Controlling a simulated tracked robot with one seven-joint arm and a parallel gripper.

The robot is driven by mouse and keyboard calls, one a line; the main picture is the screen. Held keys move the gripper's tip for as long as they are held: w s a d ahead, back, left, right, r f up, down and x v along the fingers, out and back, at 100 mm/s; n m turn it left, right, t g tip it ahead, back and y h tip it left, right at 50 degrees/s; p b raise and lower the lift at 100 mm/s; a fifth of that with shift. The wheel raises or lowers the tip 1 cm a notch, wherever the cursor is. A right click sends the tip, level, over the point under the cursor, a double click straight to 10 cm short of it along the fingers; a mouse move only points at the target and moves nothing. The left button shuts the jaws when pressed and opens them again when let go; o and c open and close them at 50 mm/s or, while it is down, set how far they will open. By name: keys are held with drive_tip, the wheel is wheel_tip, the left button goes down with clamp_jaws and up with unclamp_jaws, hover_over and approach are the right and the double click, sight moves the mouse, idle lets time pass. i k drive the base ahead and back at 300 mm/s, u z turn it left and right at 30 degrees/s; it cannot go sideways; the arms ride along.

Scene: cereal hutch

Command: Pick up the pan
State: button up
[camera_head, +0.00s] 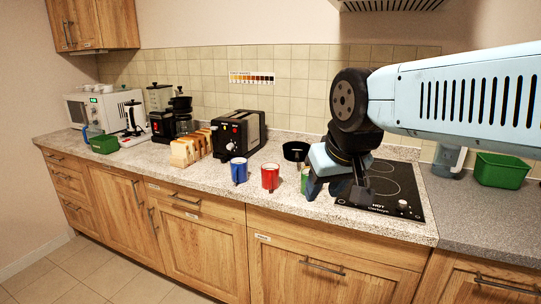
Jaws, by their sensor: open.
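A round black pan (296,151) sits on the counter near the backsplash, left of the hob. I can see its rim and dark inside; no handle shows, and its right side is close to my arm in the picture. My gripper (337,194) is open and points down over the counter, at the hob's left edge. It is in front of and to the right of the pan, apart from it. Nothing shows between its fingers.
A red mug (270,177), a blue mug (239,171) and a partly hidden green cup (304,180) stand in front of the pan. A black toaster (239,133) is to its left. The black hob (402,185) and a green bin (500,170) are right.

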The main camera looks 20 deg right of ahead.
sight(293, 151)
drive_tip(key=u, duration=1)
drive_tip(key=i, duration=0.8)
drive_tip(key=z, duration=0.65)
